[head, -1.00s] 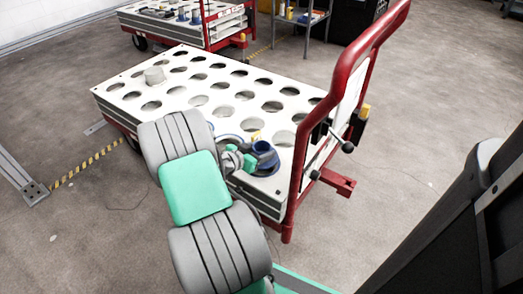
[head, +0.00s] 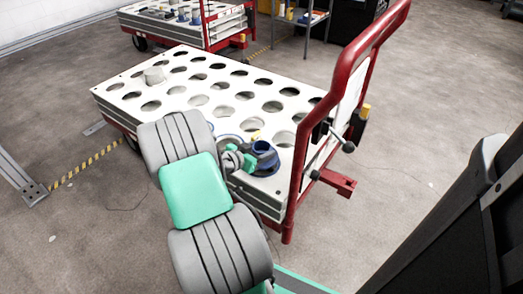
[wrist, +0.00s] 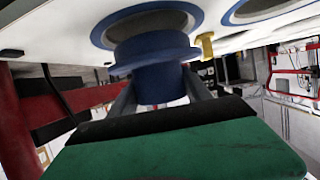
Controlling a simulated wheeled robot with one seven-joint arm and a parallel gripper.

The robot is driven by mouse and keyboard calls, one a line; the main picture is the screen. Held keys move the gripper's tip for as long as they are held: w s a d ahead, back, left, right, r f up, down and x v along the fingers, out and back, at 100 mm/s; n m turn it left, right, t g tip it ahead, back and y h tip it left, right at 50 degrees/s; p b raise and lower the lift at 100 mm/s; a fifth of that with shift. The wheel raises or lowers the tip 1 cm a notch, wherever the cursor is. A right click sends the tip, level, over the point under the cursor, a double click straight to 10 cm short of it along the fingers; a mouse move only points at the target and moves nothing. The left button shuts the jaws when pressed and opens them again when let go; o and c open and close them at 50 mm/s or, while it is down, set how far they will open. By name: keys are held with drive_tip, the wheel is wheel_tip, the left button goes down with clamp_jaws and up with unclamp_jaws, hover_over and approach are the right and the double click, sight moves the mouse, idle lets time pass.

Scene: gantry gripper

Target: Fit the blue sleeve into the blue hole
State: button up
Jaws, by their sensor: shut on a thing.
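The blue sleeve (head: 265,154) is held above the near right corner of the white cart top (head: 135,86). In the wrist view the sleeve (wrist: 158,84) shows a wide blue collar on the side facing the cart top. My gripper (head: 249,161) is shut on it from the left, with a dark finger on each side in the wrist view. A blue-rimmed hole (wrist: 197,11) lies right behind the collar there, and the collar overlaps part of its rim. I cannot tell whether the sleeve touches the rim. In the head view my arm and the sleeve hide much of that area.
A second blue-rimmed hole (wrist: 232,17) lies beside it. A small yellow piece (wrist: 207,45) stands close to the sleeve. The red handle frame (head: 301,170) rises close on the right. Several empty holes fill the top.

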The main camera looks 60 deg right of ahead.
drive_tip(key=shift+f+b, duration=1.6)
drive_tip(key=shift+f, duration=0.1)
drive_tip(key=o, duration=1.7)
drive_tip(key=shift+c, duration=0.2)
drive_tip(key=p+v, duration=0.3)
drive_tip(key=v, duration=0.4)
drive_tip(key=shift+d+r, duration=0.1)
drive_tip(key=shift+r, duration=0.05)
drive_tip(key=shift+w+a, duration=0.1)
drive_tip(key=shift+a, duration=0.35)
